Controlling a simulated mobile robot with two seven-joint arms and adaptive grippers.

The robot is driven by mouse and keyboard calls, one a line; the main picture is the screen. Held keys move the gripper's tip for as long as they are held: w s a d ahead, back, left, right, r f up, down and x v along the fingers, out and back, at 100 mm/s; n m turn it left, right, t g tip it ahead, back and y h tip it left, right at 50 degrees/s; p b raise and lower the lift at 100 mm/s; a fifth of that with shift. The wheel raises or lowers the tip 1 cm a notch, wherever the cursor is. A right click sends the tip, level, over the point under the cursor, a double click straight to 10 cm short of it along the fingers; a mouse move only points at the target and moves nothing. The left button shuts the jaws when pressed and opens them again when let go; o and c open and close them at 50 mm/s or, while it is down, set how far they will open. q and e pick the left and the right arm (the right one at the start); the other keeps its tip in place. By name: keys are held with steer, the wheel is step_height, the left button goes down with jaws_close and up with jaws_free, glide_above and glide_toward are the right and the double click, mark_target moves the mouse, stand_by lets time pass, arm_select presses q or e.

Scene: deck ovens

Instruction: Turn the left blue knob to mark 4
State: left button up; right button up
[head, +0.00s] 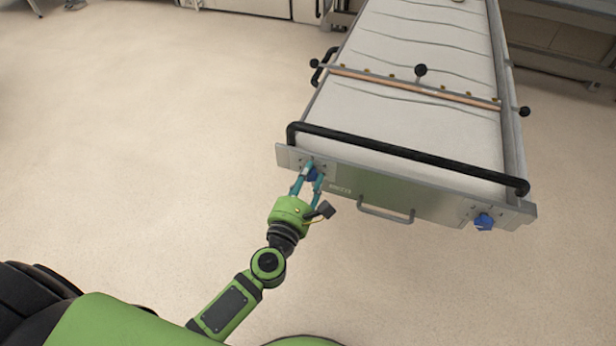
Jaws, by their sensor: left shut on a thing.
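The left blue knob (312,174) is on the left end of the metal front panel (385,193) of a long oven loader. My left gripper (311,176) is at this knob, its teal fingers shut on either side of it. The fingers hide part of the knob. Its pointer and the marks around it are too small to read. A second blue knob (484,221) is on the right end of the same panel, with nothing touching it. My right gripper is not in view.
A black bar (400,153) runs across above the panel, and a metal handle (385,213) sticks out below its middle. The loader's pale cloth bed (400,110) stretches away behind. The floor to the left is clear.

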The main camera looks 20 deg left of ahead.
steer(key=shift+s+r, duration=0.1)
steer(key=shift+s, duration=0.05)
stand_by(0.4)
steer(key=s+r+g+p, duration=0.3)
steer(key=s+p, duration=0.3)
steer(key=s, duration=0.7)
arm_select(q)
steer(key=shift+w+a+r+m+p, duration=0.1)
steer(key=shift+m+p, duration=1.55)
steer(key=shift+m, duration=6.5)
steer(key=shift+a+r+m+p, duration=0.1)
steer(key=shift+m+p, duration=1.55)
steer(key=shift+m, duration=6.5)
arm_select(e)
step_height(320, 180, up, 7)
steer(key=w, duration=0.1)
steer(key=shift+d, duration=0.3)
